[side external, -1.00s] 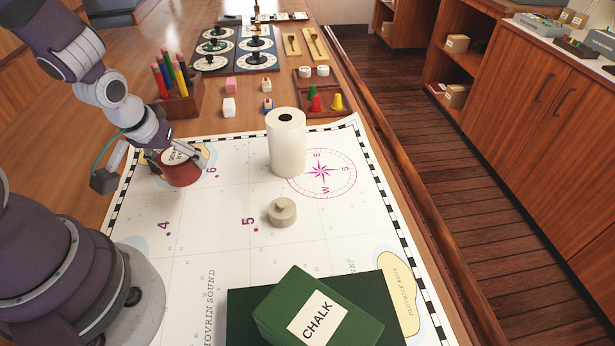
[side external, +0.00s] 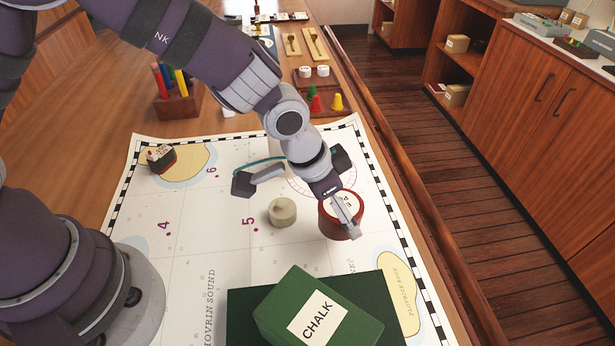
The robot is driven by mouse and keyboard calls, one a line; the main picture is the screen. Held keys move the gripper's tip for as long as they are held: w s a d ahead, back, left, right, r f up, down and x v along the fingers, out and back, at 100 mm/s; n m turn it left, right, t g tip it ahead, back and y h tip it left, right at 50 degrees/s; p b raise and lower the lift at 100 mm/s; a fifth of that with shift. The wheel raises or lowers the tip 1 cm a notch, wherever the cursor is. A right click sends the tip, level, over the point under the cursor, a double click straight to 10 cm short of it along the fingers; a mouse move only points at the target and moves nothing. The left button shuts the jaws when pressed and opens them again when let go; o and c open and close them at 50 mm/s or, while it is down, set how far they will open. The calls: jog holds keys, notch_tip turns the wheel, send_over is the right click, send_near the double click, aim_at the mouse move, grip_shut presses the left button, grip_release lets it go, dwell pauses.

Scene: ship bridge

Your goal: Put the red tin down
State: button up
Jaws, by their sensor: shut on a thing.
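The red tin (side external: 331,225) has a pale labelled top and shows at the right part of the white chart (side external: 200,250), just right of the beige knobbed disc. My gripper (side external: 347,222) is shut on the tin, with a finger across its top and front side. The tin looks upright. I cannot tell whether its base touches the chart or hangs slightly above it.
The beige knobbed disc (side external: 282,212) stands close left of the tin. A green CHALK box (side external: 318,312) lies in front. A small dark-and-red labelled object (side external: 161,158) sits at the chart's far left. My arm mostly hides the white cylinder and compass rose.

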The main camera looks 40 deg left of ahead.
send_over(381, 224)
jog(key=s, duration=0.1)
jog(key=shift+a+f, duration=0.3)
jog(key=shift+a, duration=0.15)
jog(key=shift+f, duration=1.75)
jog(key=o, duration=1.2)
jog(key=shift+f, duration=0.1)
